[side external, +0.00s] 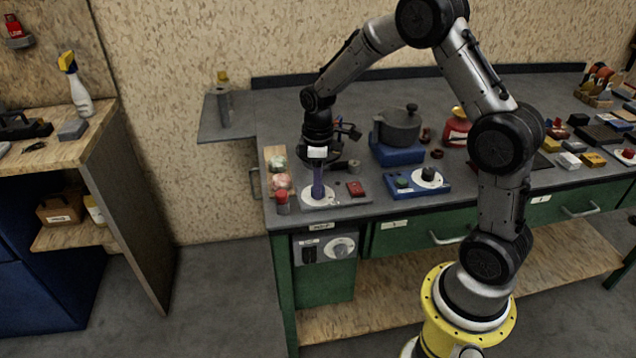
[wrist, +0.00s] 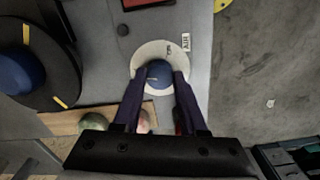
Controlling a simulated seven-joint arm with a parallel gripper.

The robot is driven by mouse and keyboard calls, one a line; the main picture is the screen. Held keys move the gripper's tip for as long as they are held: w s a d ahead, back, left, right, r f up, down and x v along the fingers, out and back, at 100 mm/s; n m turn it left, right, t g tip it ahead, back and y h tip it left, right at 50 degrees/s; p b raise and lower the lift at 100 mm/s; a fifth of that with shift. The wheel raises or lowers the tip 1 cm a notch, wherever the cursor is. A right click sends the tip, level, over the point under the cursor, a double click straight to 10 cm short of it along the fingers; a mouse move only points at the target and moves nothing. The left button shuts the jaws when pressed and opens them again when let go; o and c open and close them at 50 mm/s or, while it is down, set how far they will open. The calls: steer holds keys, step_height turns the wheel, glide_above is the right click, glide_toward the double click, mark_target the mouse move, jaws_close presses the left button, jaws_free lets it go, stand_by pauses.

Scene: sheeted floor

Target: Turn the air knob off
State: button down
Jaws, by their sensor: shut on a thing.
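The air knob (wrist: 158,74) is a round blue knob with a light pointer mark, on a white dial plate (wrist: 150,50) with a small label beside it. In the side view the dial plate (side external: 306,201) lies at the near left corner of the bench, and the knob is mostly hidden by my fingers. My gripper (side external: 318,192) points straight down onto it. In the wrist view the two purple fingers of my gripper (wrist: 158,80) stand on either side of the knob, shut on it. The dial's markings are too small to read.
A red-topped item (side external: 281,201) stands close left of the dial. A dark pot (side external: 401,128) stands behind on a blue base. A wooden tray (side external: 276,160) holds round items behind left.

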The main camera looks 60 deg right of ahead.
steer(key=shift+r+n, duration=0.1)
steer(key=shift+n, duration=1.2)
steer(key=shift+c, duration=2.2)
jaws_free()
step_height(320, 180, up, 14)
